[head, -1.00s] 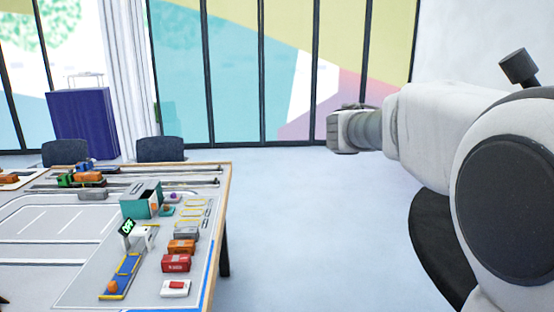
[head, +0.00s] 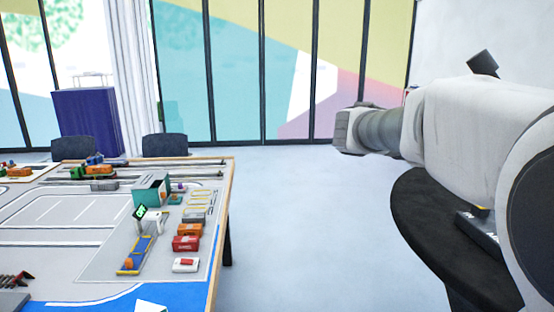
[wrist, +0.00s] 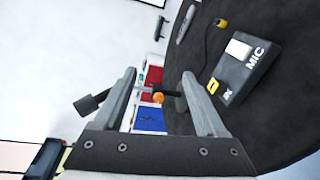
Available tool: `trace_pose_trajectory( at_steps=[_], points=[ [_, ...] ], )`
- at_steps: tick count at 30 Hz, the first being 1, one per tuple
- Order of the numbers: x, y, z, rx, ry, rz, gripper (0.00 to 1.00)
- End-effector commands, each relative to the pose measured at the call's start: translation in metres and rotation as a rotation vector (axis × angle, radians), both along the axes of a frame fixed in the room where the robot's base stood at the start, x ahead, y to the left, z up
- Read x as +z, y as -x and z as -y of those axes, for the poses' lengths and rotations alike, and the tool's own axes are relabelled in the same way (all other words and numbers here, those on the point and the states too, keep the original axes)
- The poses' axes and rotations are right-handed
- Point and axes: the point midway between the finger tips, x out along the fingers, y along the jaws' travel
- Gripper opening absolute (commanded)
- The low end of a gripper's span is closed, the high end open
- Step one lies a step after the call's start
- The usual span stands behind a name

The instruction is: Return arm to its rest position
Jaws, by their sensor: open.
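Behind the fingers are a dark round surface and, beyond the gap, small red and blue panels with an orange knob (wrist: 158,97).
A table (head: 60,214) with model containers and a small gantry crane (head: 150,220) fills the left. Two dark chairs (head: 165,145) and a blue cabinet (head: 86,120) stand behind. A black box marked MIC (wrist: 240,70) lies on the dark surface.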

Motion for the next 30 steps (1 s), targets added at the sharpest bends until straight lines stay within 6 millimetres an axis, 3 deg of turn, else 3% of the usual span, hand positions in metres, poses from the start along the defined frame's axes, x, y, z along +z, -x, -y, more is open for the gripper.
trace_pose_trajectory(
  at_steps=[4, 8, 15, 25, 26, 27, 30],
  points=[
    [-0.045, 0.041, -0.004, 0.021, -0.26, 0.019, 0.73],
    [-0.089, 0.077, -0.025, 0.047, -0.507, 0.054, 0.73],
    [-0.157, 0.136, -0.096, 0.097, -0.96, 0.188, 0.73],
    [-0.202, 0.182, -0.192, 0.127, -1.422, 0.446, 0.73],
    [-0.204, 0.185, -0.199, 0.129, -1.456, 0.473, 0.73],
    [-0.22, 0.185, -0.201, 0.126, -1.467, 0.477, 0.73],
    [-0.244, 0.184, -0.2, 0.126, -1.461, 0.469, 0.73]
  ],
)
